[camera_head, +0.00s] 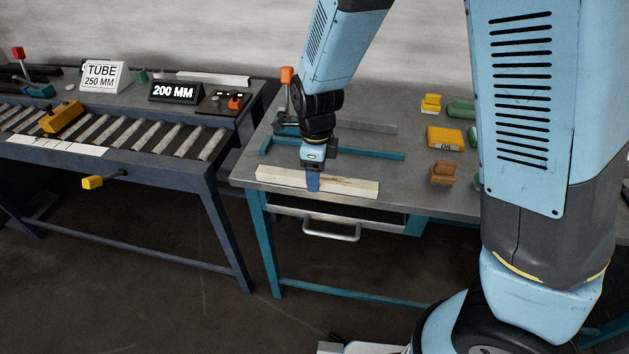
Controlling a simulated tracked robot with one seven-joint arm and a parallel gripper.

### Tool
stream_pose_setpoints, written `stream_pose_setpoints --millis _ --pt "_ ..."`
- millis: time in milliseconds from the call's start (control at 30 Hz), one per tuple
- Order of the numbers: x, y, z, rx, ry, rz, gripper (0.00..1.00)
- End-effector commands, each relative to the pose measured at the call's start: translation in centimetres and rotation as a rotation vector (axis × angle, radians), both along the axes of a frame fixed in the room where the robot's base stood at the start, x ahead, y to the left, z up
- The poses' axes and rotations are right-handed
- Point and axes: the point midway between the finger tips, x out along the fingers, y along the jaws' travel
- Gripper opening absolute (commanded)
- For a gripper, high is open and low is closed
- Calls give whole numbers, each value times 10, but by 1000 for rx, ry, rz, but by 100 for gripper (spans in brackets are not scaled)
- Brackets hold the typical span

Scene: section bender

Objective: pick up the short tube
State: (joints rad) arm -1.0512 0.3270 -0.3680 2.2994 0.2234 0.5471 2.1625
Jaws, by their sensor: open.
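My gripper (312,184) points down over the front of the grey-topped bench, with its blue fingertips at a pale wooden board (352,186). I cannot see whether the fingertips touch the board, and the gap between them is too small to make out. No piece is clearly marked as the short tube. A grey bar (372,127) lies toward the back of the bench, partly hidden by my arm. A long blue-teal bar (375,153) lies in front of it, passing behind my gripper.
The bench (408,190) carries yellow, brown and green blocks at its right, including a yellow block (445,138). An orange-handled clamp (287,76) stands at its back left. A roller table (150,165) at left bears signs reading TUBE 250 MM (101,76) and 200 MM (174,92).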

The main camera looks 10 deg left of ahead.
Motion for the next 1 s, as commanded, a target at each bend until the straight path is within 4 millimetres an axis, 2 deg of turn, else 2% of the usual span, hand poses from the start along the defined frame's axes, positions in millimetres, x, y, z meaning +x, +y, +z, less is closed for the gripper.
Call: stream_pose_setpoints --millis 333,900,1000 --pt "0 0 -6 1 0 -1 60" --pt "0 0 -5 1 0 -1 5" --pt "0 0 -5 1 0 -1 0"
